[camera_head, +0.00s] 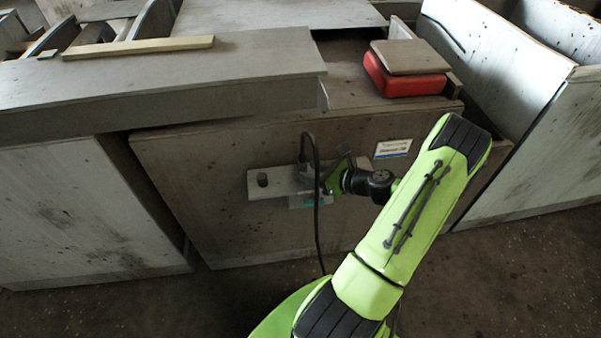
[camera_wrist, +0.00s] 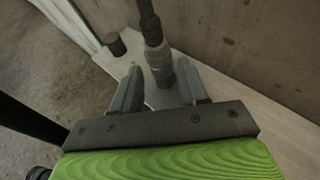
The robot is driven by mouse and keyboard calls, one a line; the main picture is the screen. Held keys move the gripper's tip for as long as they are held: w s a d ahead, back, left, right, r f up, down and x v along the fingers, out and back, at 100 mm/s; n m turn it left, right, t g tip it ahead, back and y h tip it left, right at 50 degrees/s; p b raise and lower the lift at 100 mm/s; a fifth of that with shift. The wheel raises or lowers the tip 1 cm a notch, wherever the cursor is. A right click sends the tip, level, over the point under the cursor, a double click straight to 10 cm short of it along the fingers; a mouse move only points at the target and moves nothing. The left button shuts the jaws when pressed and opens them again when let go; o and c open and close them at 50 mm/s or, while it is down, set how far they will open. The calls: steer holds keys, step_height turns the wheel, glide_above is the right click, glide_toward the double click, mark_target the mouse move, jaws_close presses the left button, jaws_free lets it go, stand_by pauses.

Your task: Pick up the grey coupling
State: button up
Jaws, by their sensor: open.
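The grey coupling (camera_wrist: 160,66) looks like a grey cylinder with a darker stem above it, in the upper middle of the wrist view. My gripper (camera_wrist: 157,74) is open, with one finger on each side of it. Whether either finger touches it I cannot tell; a narrow space seems to show on both sides. In the head view my gripper (camera_head: 313,178) is at a light grey plate (camera_head: 263,183) on the front of the brown panel, and I cannot pick out the coupling there.
A dark cable (camera_head: 316,225) hangs past the plate beside my gripper. A short brown cylinder (camera_wrist: 115,44) stands left of the coupling. A wall (camera_wrist: 255,50) is close on the right in the wrist view. A red box (camera_head: 400,83) lies on the bench top. Open floor lies in front.

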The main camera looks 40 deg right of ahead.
mark_target(306, 171)
steer(key=b+x, duration=0.2)
steer(key=x, duration=0.3)
steer(key=shift+w+f, duration=0.1)
steer(key=shift+f, duration=0.15)
steer(key=shift+w, duration=0.4)
jaws_close()
